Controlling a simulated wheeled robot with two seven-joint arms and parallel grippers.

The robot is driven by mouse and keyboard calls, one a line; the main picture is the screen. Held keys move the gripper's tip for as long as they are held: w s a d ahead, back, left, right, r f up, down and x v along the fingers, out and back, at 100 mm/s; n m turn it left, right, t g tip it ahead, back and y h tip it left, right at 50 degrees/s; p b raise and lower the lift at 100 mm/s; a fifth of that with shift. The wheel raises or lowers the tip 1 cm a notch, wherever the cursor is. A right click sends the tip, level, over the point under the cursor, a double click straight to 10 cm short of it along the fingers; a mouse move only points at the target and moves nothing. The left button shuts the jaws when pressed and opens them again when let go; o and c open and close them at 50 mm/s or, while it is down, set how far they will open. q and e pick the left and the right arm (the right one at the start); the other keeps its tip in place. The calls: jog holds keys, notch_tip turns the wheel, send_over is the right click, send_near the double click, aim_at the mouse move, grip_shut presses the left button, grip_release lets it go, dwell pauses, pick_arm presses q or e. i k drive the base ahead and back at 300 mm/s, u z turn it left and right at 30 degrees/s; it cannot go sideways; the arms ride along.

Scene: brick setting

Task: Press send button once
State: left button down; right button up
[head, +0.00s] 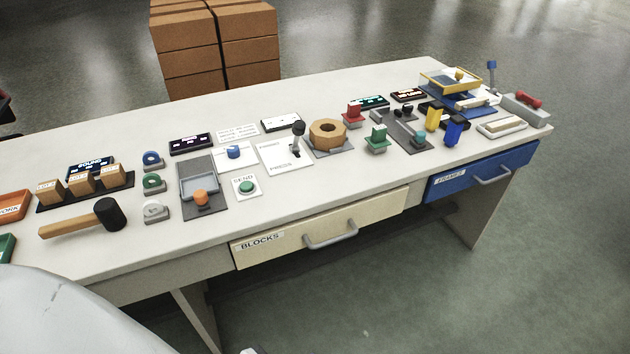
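The send button (247,187) is a small green round cap on a white plate with the word SEND above it. It sits near the front edge of the table, left of the middle, above the drawer labelled BLOCKS. Nothing covers it. Neither of my grippers shows in the head view. A pale rounded surface at the lower left hides part of the table's front left side.
An orange knob (200,198) on a grey tray stands just left of the button. A black lever (297,136) on a white plate is to its right. A mallet (88,219) lies further left. The BLOCKS drawer (322,228) and blue drawer (483,171) look shut.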

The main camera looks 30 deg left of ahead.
aim_at(247, 186)
jog(key=z, duration=0.85)
jog(key=i, duration=1.1)
jog(key=u, duration=2.7)
